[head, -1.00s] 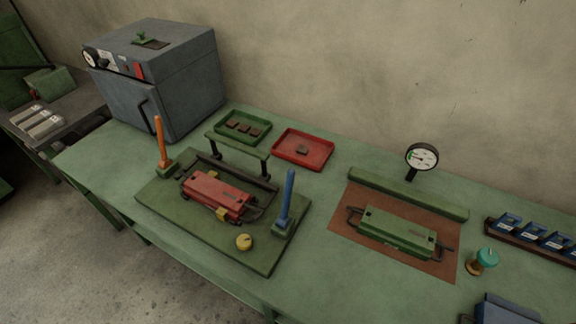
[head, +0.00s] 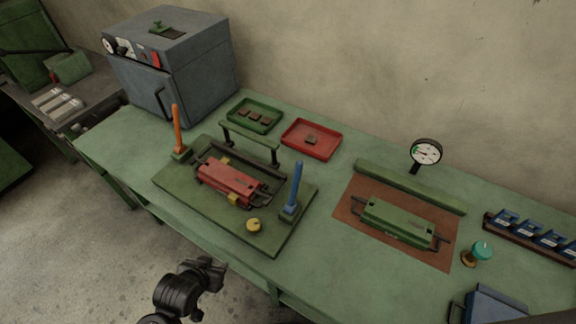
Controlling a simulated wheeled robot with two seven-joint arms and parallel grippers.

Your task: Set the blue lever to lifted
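The blue lever (head: 296,186) stands nearly upright on a small block at the right side of the green base plate (head: 185,188). An orange lever (head: 177,127) stands nearly upright at the plate's left side. A red block with yellow clips (head: 228,180) lies between them. My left gripper (head: 218,269) is dark and shows at the bottom, in front of the table's front edge. It is well apart from the blue lever, to its lower left. Its fingers are small and dark, so I cannot tell whether they are open. My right gripper is not in view.
A yellow knob (head: 253,225) sits on the plate's front. A green bar (head: 249,136) stands behind the red block. Green (head: 255,114) and red (head: 312,139) trays lie behind. A green block (head: 399,222) lies on a brown mat to the right, with a gauge (head: 426,152) behind.

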